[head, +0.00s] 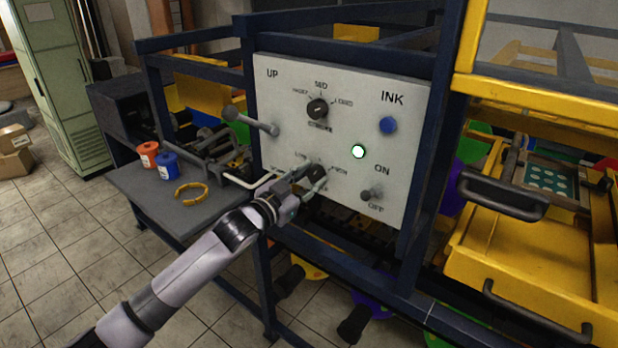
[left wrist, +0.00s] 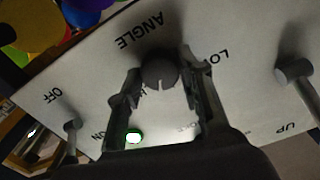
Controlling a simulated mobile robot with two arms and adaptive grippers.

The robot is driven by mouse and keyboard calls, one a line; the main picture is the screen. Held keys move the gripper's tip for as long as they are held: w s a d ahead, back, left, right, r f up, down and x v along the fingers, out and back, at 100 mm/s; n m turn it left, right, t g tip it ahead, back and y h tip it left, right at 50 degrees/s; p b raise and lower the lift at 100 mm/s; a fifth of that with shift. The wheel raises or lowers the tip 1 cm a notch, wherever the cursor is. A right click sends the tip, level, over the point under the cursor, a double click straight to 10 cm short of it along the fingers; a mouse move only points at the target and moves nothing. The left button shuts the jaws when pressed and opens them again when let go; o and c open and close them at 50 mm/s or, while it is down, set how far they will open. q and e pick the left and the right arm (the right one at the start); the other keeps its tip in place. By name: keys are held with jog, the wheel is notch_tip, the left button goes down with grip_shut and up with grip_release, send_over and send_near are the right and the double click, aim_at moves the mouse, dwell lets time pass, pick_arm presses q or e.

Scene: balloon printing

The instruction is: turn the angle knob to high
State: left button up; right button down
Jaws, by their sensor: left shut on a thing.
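The angle knob (left wrist: 160,68) is a dark round knob low on the pale control panel (head: 408,112). It also shows partly in the head view (head: 317,172). My left gripper (head: 308,183) has its fingers on both sides of this knob and is shut on it. In the left wrist view, the notch on the knob's face points toward the lower edge of the picture, away from the word ANGLE. LOW is readable to the right; the lettering left of the knob is mostly hidden by a finger. My right gripper is not in view.
Above is a second knob (head: 317,107). The up lever (head: 250,120) sticks out left of it. A blue ink button (head: 388,125), a lit green-rimmed button (head: 358,151) and the on/off switch (head: 371,193) are to the right. A side table (head: 140,190) holds orange and blue pots and a yellow ring.

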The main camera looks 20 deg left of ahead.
pick_arm(q)
jog(key=m+p, duration=0.1)
jog(key=m, duration=0.5)
jog(key=shift+m, duration=0.4)
dwell(0.3)
jog(key=o, duration=1.2)
jog(key=shift+c, duration=0.2)
jog(key=v, duration=1.2)
